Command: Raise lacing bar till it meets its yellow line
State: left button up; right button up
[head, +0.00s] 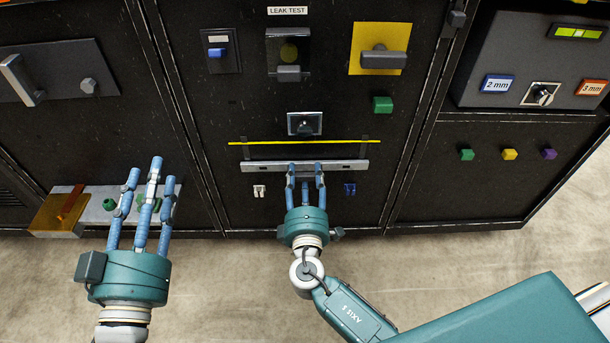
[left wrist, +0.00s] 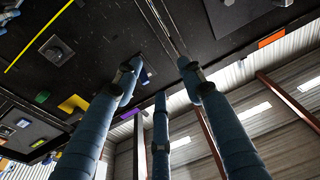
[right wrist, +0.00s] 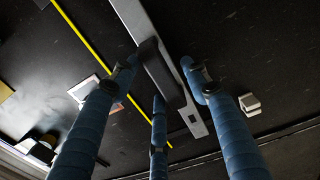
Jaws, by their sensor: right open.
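The lacing bar (head: 260,167) is a long silver bar on the black centre panel, a clear gap below the yellow line (head: 270,143) and roughly parallel to it. My right gripper (head: 305,172) is at the middle of the bar with its fingers apart. In the right wrist view, the silver bar (right wrist: 195,122) carries a dark handle (right wrist: 158,72), which lies between my open fingers; contact is unclear. The yellow line (right wrist: 92,48) shows there too. My left gripper (head: 152,172) is open and empty, in front of the shelf at the left.
A grey shelf (head: 95,213) with green parts and an amber block (head: 52,213) juts out at lower left. A square dark knob plate (head: 304,124) sits just above the yellow line. White (head: 259,191) and blue (head: 349,189) clips flank the space below the bar.

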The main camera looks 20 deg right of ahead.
pick_arm(q)
jog(key=shift+r, duration=0.25)
pick_arm(e)
jog(key=shift+w+d, duration=0.1)
jog(key=shift+w, duration=0.3)
grip_shut()
notch_tip(320, 180, up, 4)
jog(key=shift+f+p, duration=0.15)
jog(key=shift+p, duration=1)
pick_arm(q)
jog(key=s+a+f+g+y, duration=0.1)
jog(key=s+f+g, duration=0.1)
jog(key=f, duration=0.4)
jog(key=s+a+f+g+y+p, duration=0.1)
jog(key=s+a+f+g, duration=0.1)
jog(key=f+g, duration=0.3)
jog(key=s+a+f+g+y, duration=0.1)
jog(key=s+f+g, duration=0.2)
jog(key=f, duration=0.6)
jog(key=shift+s+a+n+p, duration=0.3)
jog(key=shift+s+p, duration=0.05)
jog(key=shift+s, duration=0.15)
pick_arm(e)
notch_tip(320, 180, up, 3)
jog(key=shift+f, duration=0.1)
grip_release()
